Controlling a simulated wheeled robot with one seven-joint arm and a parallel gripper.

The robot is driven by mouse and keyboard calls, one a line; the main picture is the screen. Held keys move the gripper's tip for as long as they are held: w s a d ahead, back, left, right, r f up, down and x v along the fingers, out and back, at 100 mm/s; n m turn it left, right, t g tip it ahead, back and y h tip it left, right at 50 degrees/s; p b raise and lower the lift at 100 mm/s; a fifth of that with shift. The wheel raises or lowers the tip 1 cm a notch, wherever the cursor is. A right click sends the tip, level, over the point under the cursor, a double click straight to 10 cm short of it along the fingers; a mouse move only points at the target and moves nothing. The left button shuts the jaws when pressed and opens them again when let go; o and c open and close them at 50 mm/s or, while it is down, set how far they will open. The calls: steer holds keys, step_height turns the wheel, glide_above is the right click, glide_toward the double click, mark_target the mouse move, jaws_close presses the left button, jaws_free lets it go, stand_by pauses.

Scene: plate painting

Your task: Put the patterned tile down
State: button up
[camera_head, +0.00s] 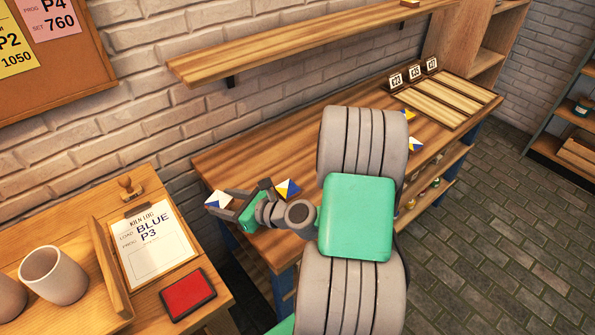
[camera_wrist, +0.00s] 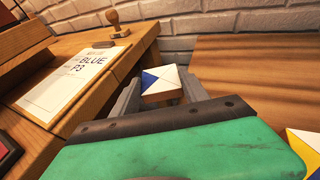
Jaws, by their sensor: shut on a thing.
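My gripper (camera_head: 220,200) is shut on a patterned tile (camera_head: 214,199), near the left end of the long wooden bench (camera_head: 230,158). In the wrist view the held tile (camera_wrist: 163,78) shows white, blue and cream triangles on top, with a brown edge, between the grey fingers (camera_wrist: 160,92). The frames do not make clear whether its underside touches anything. A second patterned tile (camera_head: 288,187), white, yellow and blue, lies on the bench right of my gripper. Part of it shows in the wrist view (camera_wrist: 305,146). More patterned tiles (camera_head: 415,144) show partly behind my arm.
A slatted rack (camera_head: 452,100) with several small number signs (camera_head: 414,74) is at the bench's far end. A left table (camera_head: 140,297) holds cups (camera_head: 55,275), a clipboard (camera_head: 155,250), a stamp (camera_head: 129,187) and a red pad (camera_head: 188,293). A shelf (camera_head: 300,45) overhangs the bench.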

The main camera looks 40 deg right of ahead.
steer(key=s+d+r+m+h+b, duration=0.1)
steer(key=s+d+r+m+h, duration=0.15)
steer(key=s+d, duration=0.4)
steer(key=s+d+r+m+t+h+b, duration=0.1)
steer(key=s+d+r, duration=0.35)
steer(key=d, duration=0.35)
steer(key=s+d+r+m+h+b, duration=0.1)
steer(key=s+d+r+h, duration=0.15)
steer(key=s+d, duration=0.4)
steer(key=w+d+f, duration=0.2)
steer(key=w+f, duration=0.1)
steer(key=w+d+f+b, duration=0.1)
steer(key=w+d+f, duration=0.1)
steer(key=w, duration=0.2)
steer(key=w+d+f+b, duration=0.1)
steer(key=w+d+f, duration=0.1)
steer(key=w+f, duration=0.1)
steer(key=shift+w+d+f, duration=0.1)
steer(key=shift+w+f, duration=0.2)
steer(key=shift+w, duration=0.3)
steer(key=shift+w+d+f, duration=0.15)
steer(key=shift+w+f, duration=0.05)
steer(key=shift+f, duration=0.05)
steer(key=shift+w+d+f+b, duration=0.15)
steer(key=shift+f+b, duration=0.2)
steer(key=shift+f, duration=0.6)
steer(key=shift+w+f+b, duration=0.15)
steer(key=shift+f+b, duration=0.2)
steer(key=shift+f, duration=0.6)
steer(key=shift+f, duration=0.1)
